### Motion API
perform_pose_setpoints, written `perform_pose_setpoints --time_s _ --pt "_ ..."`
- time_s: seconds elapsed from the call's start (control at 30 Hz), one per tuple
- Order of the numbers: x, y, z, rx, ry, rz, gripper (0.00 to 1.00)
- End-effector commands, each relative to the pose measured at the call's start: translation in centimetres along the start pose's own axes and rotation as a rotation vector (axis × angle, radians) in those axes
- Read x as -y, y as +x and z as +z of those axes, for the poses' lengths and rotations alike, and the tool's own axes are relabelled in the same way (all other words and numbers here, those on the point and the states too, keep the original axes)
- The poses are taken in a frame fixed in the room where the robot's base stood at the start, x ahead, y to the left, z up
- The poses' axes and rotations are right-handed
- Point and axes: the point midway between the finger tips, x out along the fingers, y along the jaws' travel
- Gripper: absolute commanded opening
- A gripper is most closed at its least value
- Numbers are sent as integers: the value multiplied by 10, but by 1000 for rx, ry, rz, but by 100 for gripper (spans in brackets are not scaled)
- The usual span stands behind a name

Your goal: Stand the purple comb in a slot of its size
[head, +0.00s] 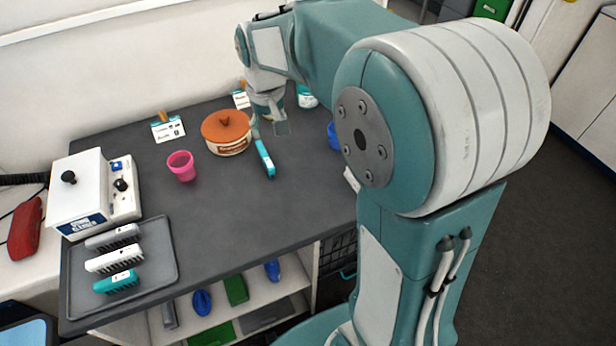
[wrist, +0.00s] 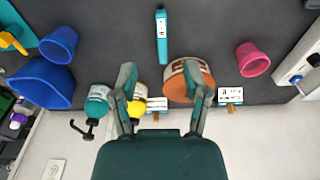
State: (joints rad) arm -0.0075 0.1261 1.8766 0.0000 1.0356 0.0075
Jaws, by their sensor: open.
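No purple comb can be made out in either view, and no slot can be clearly recognised. My gripper (head: 270,122) is above the back of the dark table, beside the orange-lidded tub (head: 227,130). In the wrist view my gripper (wrist: 160,78) is open, with nothing between its fingers. The tub (wrist: 178,84) shows partly behind the right finger. A narrow teal piece with a pale label (head: 264,158) lies on the table in front of my gripper; it also shows in the wrist view (wrist: 161,38). My arm hides part of the table's right side.
A pink cup (head: 181,166) stands left of the tub. A grey tray (head: 162,262) holds grey, white and teal toothed pieces, beside a white machine (head: 92,194). Blue containers (wrist: 42,82) and a teal pump bottle (wrist: 97,106) stand nearby. The table's front middle is clear.

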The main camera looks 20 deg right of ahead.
Motion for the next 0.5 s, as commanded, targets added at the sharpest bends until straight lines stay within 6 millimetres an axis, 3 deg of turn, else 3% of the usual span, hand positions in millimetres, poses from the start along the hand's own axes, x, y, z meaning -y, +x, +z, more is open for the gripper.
perform_pose_setpoints --time_s 0.2,0.5 --pt "-1 -35 43 -84 0 0 60" --pt "-2 -65 103 -195 0 0 60"
